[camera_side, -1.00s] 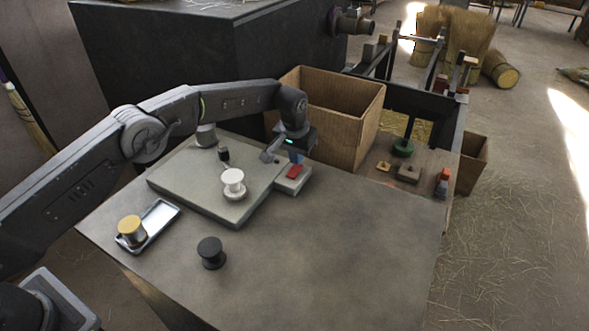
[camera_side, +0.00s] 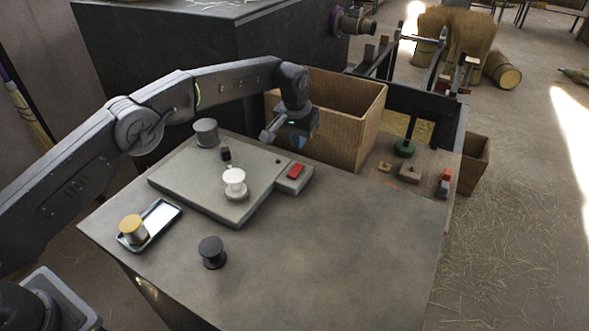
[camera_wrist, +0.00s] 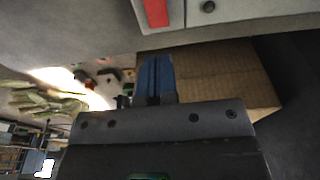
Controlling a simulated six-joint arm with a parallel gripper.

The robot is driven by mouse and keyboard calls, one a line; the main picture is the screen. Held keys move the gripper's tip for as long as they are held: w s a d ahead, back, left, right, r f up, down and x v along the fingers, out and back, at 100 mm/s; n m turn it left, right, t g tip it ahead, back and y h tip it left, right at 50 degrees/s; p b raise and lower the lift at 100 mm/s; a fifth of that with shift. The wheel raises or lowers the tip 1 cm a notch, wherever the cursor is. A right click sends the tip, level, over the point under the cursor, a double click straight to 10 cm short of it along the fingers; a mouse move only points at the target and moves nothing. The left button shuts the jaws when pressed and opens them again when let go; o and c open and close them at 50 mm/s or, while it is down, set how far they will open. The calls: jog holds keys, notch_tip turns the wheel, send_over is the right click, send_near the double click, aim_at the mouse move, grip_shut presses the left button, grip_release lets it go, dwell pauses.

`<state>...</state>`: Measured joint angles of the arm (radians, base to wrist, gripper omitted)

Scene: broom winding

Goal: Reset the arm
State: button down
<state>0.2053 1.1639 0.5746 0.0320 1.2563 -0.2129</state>
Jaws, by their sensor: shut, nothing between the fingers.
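My gripper (camera_side: 297,142) is raised above the back of the table, beside the front of the cardboard box, with its blue fingers together and nothing between them. The shut fingers (camera_wrist: 154,78) also show in the wrist view. Below it is the grey board (camera_side: 190,185) with a small block carrying a red button (camera_side: 296,171). The button shows at the top of the wrist view (camera_wrist: 156,12). The gripper is clear of the button and touches nothing that I can see.
A white spool (camera_side: 235,183) stands on the board. A gold spool (camera_side: 132,229) sits in a tray (camera_side: 165,217); a black spool (camera_side: 212,251) stands on the table. The open cardboard box (camera_side: 352,120) is right behind my gripper. The table's front right is clear.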

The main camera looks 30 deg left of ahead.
jog(key=s+a+r+t, duration=0.1)
jog(key=s+a+r, duration=0.3)
jog(key=s+r, duration=0.5)
jog(key=s+a+r+t, duration=0.1)
jog(key=s+a+r, duration=0.4)
jog(key=r, duration=0.7)
jog(key=s+a+f+t, duration=0.1)
jog(key=s+f, duration=0.1)
jog(key=s, duration=1.2)
jog(key=s+a+f, duration=0.2)
jog(key=s, duration=1.2)
jog(key=shift+s+a+t, duration=0.25)
jog(key=shift+a+t, duration=0.05)
jog(key=shift+t, duration=0.1)
